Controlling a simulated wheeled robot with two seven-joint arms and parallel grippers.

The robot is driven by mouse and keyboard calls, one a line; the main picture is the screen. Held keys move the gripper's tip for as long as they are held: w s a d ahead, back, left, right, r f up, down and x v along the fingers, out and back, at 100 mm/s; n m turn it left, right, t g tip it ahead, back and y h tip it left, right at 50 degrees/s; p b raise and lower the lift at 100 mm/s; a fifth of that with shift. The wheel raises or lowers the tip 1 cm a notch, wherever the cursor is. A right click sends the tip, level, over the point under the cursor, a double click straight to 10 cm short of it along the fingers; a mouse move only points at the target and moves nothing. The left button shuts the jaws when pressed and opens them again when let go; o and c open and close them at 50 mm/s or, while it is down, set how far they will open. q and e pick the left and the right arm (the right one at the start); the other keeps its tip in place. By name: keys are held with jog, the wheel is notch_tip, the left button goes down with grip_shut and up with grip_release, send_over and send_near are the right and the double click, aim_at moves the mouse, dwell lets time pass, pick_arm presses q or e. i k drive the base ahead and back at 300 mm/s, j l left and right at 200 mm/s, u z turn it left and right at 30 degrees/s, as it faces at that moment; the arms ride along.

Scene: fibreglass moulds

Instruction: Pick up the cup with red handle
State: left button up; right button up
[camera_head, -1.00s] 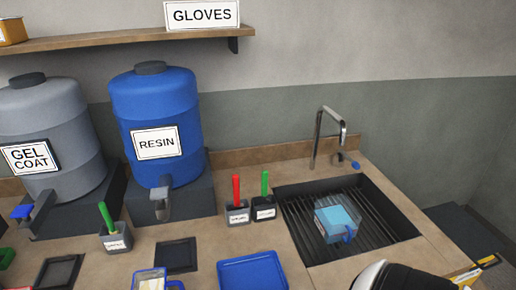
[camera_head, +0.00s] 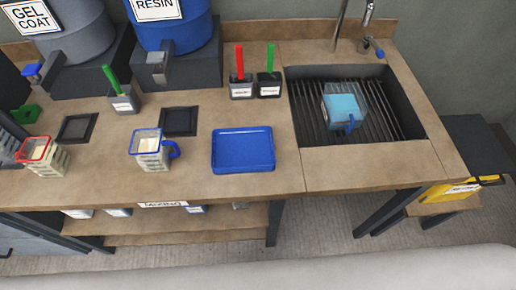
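A clear cup with a red rim (camera_head: 38,152) stands near the front edge of the worktop at the far left. It holds pale contents and has marks on its side. Its handle is not clear at this size. A similar cup with a blue rim and blue handle (camera_head: 152,150) stands to its right. A light blue container with a blue handle (camera_head: 344,106) sits on the sink grating. Neither of my grippers shows in the view.
A blue tray (camera_head: 243,150) lies right of the blue-handled cup. Grey holders with green and red handles (camera_head: 241,88) stand behind. The sink (camera_head: 400,105) is at the right, under a tap (camera_head: 368,30). A shelf (camera_head: 190,222) runs below the worktop.

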aim_at(40, 159)
jog(key=u, duration=1.65)
